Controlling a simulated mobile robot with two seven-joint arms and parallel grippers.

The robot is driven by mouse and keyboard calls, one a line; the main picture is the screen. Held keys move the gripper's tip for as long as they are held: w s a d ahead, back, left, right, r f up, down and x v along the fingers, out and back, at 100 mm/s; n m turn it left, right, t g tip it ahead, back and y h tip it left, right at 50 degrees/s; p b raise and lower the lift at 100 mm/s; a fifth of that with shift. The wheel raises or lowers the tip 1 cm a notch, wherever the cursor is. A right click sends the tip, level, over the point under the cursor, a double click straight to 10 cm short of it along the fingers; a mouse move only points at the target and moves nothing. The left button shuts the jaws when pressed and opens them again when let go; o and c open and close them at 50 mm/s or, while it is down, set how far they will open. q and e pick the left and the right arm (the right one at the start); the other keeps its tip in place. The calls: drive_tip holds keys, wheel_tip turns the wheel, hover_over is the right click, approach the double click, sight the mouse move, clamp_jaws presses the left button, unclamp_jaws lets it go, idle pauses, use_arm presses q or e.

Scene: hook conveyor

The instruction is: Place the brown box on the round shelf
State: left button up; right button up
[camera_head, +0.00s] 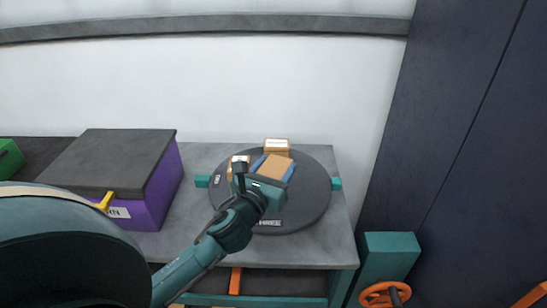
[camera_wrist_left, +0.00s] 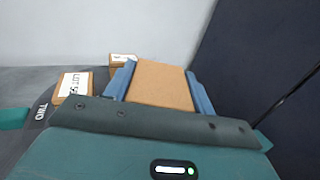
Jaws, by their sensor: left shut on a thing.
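My left gripper (camera_head: 273,170) is over the round shelf and shut on a brown box (camera_head: 276,166). The box also shows in the left wrist view (camera_wrist_left: 160,84), between two blue fingers. The dark grey round shelf (camera_head: 312,204) lies on the grey table, with labels near its rim. Two other small brown boxes with white labels are on it: one at the back (camera_head: 277,145) and one on the left (camera_head: 233,162), partly behind my gripper. I cannot tell whether the held box touches the shelf. My right gripper is not in view.
A purple bin with a dark lid (camera_head: 165,183) stands left of the shelf, with a green box (camera_head: 10,158) beyond it. Teal blocks (camera_head: 336,184) sit at the shelf's sides. A teal post with an orange wheel (camera_head: 385,293) and a dark wall (camera_head: 440,120) are at right. The shelf's right side is clear.

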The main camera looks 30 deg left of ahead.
use_arm(q)
drive_tip(key=shift+w+a, duration=0.15)
drive_tip(key=shift+a, duration=0.05)
wheel_tip(320, 180, down, 6)
drive_tip(key=shift+d+r+b, duration=0.1)
drive_tip(key=shift+r+b, duration=0.15)
drive_tip(key=shift+b, duration=0.65)
drive_tip(key=shift+f+b, duration=0.45)
drive_tip(key=shift+b, duration=0.05)
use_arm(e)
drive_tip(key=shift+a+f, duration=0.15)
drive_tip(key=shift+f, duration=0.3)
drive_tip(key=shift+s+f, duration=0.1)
use_arm(q)
drive_tip(key=shift+f, duration=0.25)
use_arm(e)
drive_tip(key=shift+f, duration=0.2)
use_arm(q)
drive_tip(key=shift+f+b, duration=0.4)
drive_tip(key=shift+b, duration=0.15)
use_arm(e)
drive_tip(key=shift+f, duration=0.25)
